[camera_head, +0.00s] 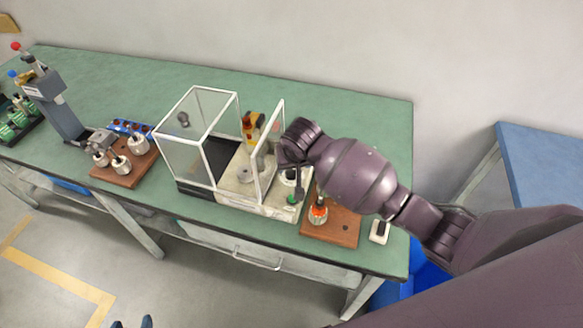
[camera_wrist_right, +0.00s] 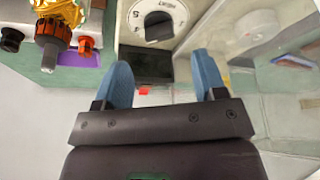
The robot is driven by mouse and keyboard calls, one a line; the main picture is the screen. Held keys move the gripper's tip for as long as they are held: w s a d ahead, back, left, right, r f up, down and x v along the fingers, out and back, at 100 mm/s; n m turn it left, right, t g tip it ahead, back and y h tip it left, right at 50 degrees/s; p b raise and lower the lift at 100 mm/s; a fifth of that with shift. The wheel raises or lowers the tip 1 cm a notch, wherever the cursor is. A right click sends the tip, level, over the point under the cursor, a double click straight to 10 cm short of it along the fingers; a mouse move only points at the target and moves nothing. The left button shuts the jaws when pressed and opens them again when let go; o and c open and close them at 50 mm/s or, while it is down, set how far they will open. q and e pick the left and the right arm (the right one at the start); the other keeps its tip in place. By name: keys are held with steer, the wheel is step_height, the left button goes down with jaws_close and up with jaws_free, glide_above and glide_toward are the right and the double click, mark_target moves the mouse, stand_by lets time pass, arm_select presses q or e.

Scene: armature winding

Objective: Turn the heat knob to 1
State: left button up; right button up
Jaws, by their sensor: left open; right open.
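The heat knob (camera_wrist_right: 158,22) is a dark, round knob on a white dial plate, at the top centre of the right wrist view. Upside-down lettering and a numeral that looks like 5 show around it; its exact setting is unclear. My right gripper (camera_wrist_right: 164,78) is open and empty, its blue fingertips short of the knob in the picture, with none touching it. In the head view my right arm covers much of the machine front, and a white dial there is partly hidden. My left gripper (camera_head: 132,323) is open, with only its blue fingertips showing at the bottom edge.
A clear-walled, white-framed box (camera_head: 183,135) stands left of the arm, its door panel (camera_head: 270,150) swung open. A wooden board (camera_head: 335,225) with an orange-topped armature (camera_head: 318,213) lies right of the machine. Another board (camera_head: 120,172) holds metal parts. The green table (camera_head: 330,100) is clear behind.

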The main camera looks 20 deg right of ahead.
mark_target(292, 171)
steer(key=shift+x, duration=2.8)
steer(key=c, duration=0.9)
steer(key=shift+n+y, duration=0.7)
steer(key=shift+n, duration=0.9)
steer(key=o, duration=0.9)
steer(key=shift+r, duration=0.1)
steer(key=a+v, duration=0.1)
steer(key=v, duration=0.9)
steer(key=shift+d+r, duration=0.3)
steer(key=shift+d, duration=0.25)
